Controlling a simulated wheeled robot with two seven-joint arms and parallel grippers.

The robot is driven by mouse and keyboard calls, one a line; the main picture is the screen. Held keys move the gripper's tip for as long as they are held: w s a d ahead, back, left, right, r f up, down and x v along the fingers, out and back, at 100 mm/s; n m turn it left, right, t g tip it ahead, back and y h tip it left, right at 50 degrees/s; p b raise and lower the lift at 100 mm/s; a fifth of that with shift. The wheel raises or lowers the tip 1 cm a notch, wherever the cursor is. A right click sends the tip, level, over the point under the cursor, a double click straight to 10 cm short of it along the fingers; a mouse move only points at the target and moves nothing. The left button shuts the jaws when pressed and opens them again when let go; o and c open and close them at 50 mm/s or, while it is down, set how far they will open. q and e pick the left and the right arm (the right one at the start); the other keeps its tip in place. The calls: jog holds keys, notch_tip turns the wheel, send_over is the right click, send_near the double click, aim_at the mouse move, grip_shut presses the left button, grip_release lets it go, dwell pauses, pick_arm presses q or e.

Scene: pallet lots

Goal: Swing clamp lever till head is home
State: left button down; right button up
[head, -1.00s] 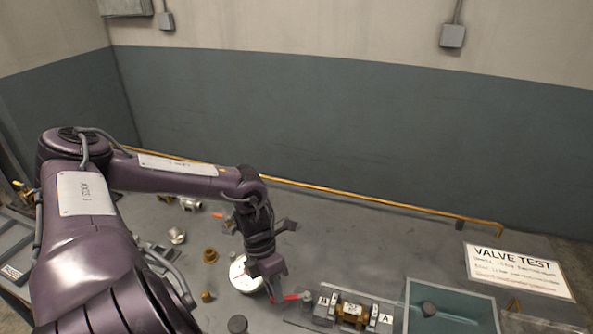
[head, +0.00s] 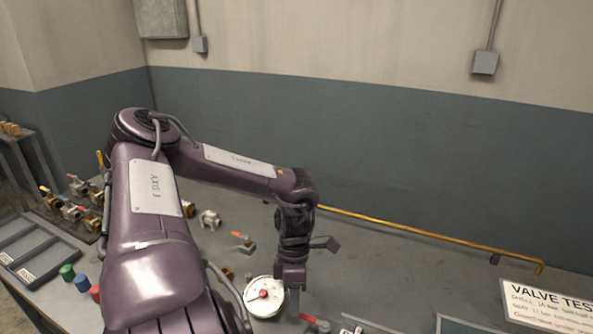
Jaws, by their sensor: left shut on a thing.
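The red clamp lever (head: 312,321) shows at the bottom edge, right of the white round gauge. My left gripper (head: 295,303) points down beside the gauge, its fingers at the lever's left end. It is shut on the lever, though the grip itself is small and partly hidden. A pale edge of the clamp fixture (head: 350,328) just shows at the bottom; its head and the part in it are out of the frame. My right gripper is out of view.
The white gauge (head: 264,296) stands close left of my gripper. Valves with coloured handles (head: 75,210) stand at the left, near grey trays (head: 38,255) and coloured caps (head: 82,283). A yellow pipe (head: 430,238) runs along the back. A VALVE TEST sign (head: 545,306) is at the right.

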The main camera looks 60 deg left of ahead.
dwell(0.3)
pick_arm(q)
jog(key=c, duration=1.3)
grip_release()
jog(key=shift+f, duration=0.1)
jog(key=b+v, duration=0.1)
jog(key=v, duration=0.7)
jog(key=shift+d+f, duration=0.1)
